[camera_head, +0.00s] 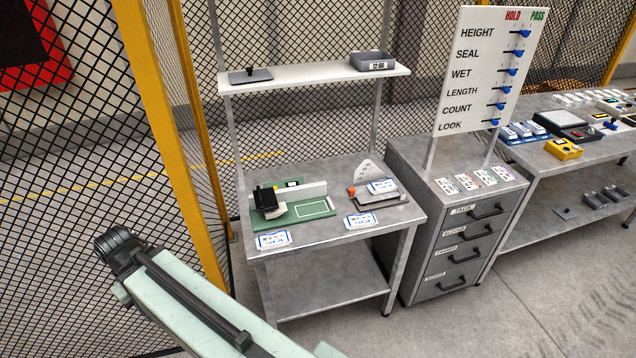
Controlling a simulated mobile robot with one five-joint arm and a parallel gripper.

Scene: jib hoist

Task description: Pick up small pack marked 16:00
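Several small white packs with blue print are on the grey workbench (320,236). One pack (272,240) lies at the front left corner. Another pack (361,220) lies near the front edge, right of the middle. A third pack (382,186) rests on a grey device with a pale upright dial at the right of the bench. The print on all three is too small to read, so I cannot tell which is marked 16:00. Part of my arm shows at the lower left, but my gripper is not in view.
A green fixture (300,212) with a black part stands left on the bench. A shelf (315,77) above holds a grey labelled bin (373,61). A drawer cabinet (455,230) with a HOLD/PASS board (490,70) stands right. A yellow post (165,130) and mesh fence are left.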

